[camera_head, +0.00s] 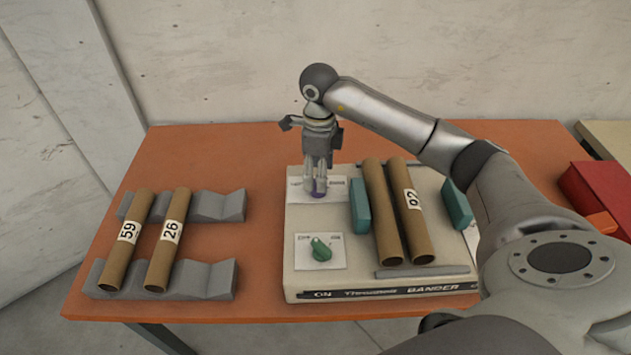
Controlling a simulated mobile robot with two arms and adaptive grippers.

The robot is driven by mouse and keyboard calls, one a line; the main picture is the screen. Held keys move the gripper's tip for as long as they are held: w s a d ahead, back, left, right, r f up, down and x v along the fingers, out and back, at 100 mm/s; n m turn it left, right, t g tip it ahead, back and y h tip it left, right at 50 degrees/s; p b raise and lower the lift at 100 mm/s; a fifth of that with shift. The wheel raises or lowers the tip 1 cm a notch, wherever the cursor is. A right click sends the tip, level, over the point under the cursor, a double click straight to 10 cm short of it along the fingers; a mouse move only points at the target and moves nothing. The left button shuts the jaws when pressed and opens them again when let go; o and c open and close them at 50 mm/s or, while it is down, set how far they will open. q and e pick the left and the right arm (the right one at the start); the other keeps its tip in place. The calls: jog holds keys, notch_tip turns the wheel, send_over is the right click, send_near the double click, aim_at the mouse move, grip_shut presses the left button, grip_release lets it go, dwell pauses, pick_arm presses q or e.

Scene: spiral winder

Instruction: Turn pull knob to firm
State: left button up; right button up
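The beige winder machine (300,279) lies on the table. A small purple knob (319,194) sits on a white label plate at its far left, directly under my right gripper (315,186). The gripper points straight down with its fingertips at this knob. The fingers partly hide the knob and its label, so I cannot tell whether they grip it or which way it points. A green knob (320,249) on another white plate stands nearer the front, clear of the gripper. The label words are too small to read surely. My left gripper is not in view.
Two cardboard tubes (381,215) lie on the machine between teal blocks (360,206). Two more tubes, marked 59 (125,240) and 26 (167,240), rest on grey notched racks (215,207) at left. A red box (598,190) is at far right. Table between racks and machine is clear.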

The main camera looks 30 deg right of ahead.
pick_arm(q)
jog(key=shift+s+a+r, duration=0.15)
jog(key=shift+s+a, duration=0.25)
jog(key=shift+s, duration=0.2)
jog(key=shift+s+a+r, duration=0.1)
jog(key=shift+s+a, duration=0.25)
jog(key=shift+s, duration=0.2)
pick_arm(e)
jog(key=shift+f, duration=2.1)
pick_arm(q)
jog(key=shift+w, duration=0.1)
pick_arm(e)
jog(key=shift+c, duration=0.5)
jog(key=c, duration=0.9)
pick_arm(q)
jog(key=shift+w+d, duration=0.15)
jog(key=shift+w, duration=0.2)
pick_arm(e)
jog(key=shift+c, duration=0.2)
jog(key=shift+m, duration=0.4)
jog(key=m, duration=0.5)
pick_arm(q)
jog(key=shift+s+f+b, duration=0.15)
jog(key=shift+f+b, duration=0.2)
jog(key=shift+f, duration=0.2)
pick_arm(e)
jog(key=m, duration=0.6)
jog(key=shift+r, duration=0.1)
jog(key=shift+m, duration=0.3)
